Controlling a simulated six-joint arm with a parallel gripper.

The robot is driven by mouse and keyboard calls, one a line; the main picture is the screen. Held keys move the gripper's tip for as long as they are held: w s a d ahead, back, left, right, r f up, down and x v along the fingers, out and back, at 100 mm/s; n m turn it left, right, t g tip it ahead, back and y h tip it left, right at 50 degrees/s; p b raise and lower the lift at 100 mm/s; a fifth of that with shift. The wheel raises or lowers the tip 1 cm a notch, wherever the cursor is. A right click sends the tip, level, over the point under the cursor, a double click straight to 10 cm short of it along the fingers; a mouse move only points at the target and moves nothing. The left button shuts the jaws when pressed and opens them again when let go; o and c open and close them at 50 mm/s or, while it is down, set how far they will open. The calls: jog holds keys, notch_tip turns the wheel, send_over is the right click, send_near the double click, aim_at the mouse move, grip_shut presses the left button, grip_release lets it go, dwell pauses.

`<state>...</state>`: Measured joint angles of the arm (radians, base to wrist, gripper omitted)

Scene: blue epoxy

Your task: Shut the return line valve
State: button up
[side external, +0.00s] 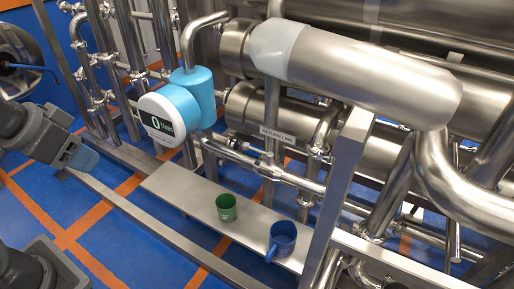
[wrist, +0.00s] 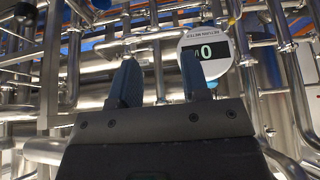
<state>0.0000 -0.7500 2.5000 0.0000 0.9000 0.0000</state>
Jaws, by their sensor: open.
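A tag reading RETURN LINE (side external: 277,135) hangs by the steel pipework in the side view. The thin horizontal return pipe (side external: 285,177) runs below it, with small fittings. My gripper (side external: 88,160) is at the left, well apart from the pipework and the meter. In the wrist view its two dark fingers (wrist: 160,68) are apart, with nothing between them.
A slanted steel post (side external: 338,190) and large pipes crowd the right. Blue floor (side external: 45,185) with orange lines is open at lower left.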

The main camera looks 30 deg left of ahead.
jog(key=shift+c, duration=0.3)
jog(key=w+d+r+m+g, duration=0.1)
jog(key=w+r+m, duration=0.35)
jog(key=w, duration=0.55)
jog(key=m+g, duration=0.2)
jog(key=m, duration=1.2)
send_over(252, 148)
jog(key=s, duration=0.3)
jog(key=s+f+x, duration=0.1)
jog(key=s+x, duration=0.2)
jog(key=x, duration=0.9)
jog(key=shift+n, duration=0.25)
jog(key=x, duration=1.3)
jog(key=shift+w+f, duration=0.15)
grip_shut()
